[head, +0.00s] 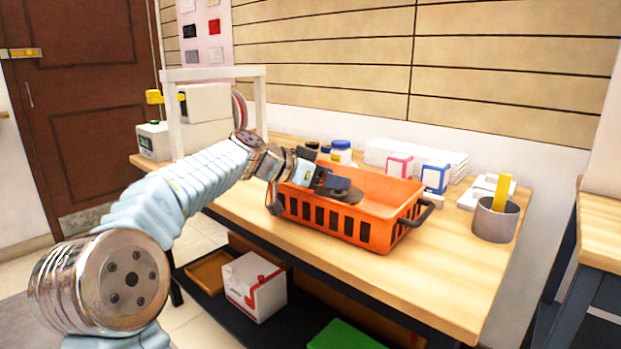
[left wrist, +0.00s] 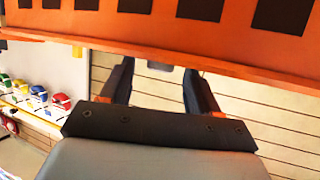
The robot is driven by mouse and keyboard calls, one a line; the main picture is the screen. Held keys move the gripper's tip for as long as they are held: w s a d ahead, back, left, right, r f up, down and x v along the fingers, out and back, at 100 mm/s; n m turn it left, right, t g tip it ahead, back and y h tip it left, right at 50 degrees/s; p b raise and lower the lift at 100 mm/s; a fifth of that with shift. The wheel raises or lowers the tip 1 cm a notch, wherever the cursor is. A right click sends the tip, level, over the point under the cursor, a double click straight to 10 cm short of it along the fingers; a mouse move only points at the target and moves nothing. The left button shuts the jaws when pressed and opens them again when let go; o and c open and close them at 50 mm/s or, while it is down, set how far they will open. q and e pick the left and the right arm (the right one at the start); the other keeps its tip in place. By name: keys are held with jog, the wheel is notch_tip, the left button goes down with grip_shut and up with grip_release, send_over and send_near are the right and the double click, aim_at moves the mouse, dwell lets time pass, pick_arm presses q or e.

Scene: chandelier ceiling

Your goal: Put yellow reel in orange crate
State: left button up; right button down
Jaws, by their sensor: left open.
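The orange crate (head: 345,225) stands on the wooden table, with slotted sides and dark handles; its orange wall (left wrist: 70,42) also fills the top of the left wrist view. My left gripper (head: 338,184) reaches over the crate's left rim, its tips above the crate's inside. In the left wrist view its two dark fingers (left wrist: 160,85) are apart, with nothing seen between them. A dark round thing (head: 347,194) shows inside the crate near the fingertips; I cannot tell what it is. I cannot make out a yellow reel. The crate's floor is mostly hidden. My right gripper is not in view.
Jars (head: 341,150), paper stacks and small boxes (head: 435,177) lie behind the crate. A metal cup (head: 495,220) stands right. The table's front right is clear.

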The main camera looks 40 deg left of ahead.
pick_arm(q)
jog(key=b+v, duration=0.1)
jog(key=v, duration=0.6)
jog(key=shift+s, duration=0.3)
